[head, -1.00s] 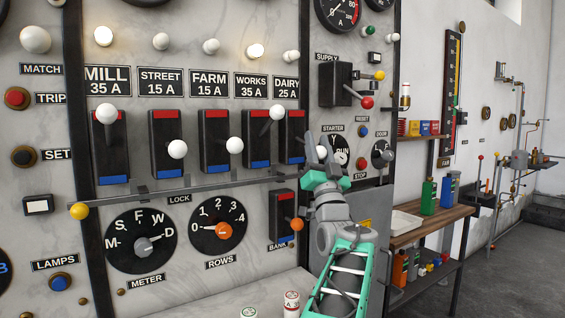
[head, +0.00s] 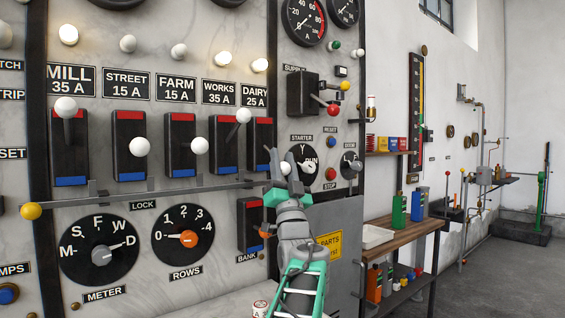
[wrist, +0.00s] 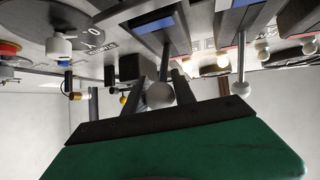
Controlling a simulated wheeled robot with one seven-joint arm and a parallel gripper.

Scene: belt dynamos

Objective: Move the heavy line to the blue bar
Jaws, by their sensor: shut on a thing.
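Five upright switches hang in a row, each with a red bar on top and a blue bar below. The MILL 35 A knob (head: 66,107) is up at its red bar. The STREET knob (head: 140,147) and FARM knob (head: 200,146) hang lower. The WORKS 35 A knob (head: 243,115) is up near its red bar; it also shows in the wrist view (wrist: 240,88). My gripper (head: 279,172) is shut on the DAIRY 25 A knob (head: 285,168); in the wrist view the white ball (wrist: 160,95) sits between the fingers. The fingers partly hide that lever in the head view.
A lock bar (head: 150,191) with a yellow knob (head: 31,211) runs below the switches. The starter dial (head: 303,152) is just right of my gripper. The bank switch (head: 250,225) is below left.

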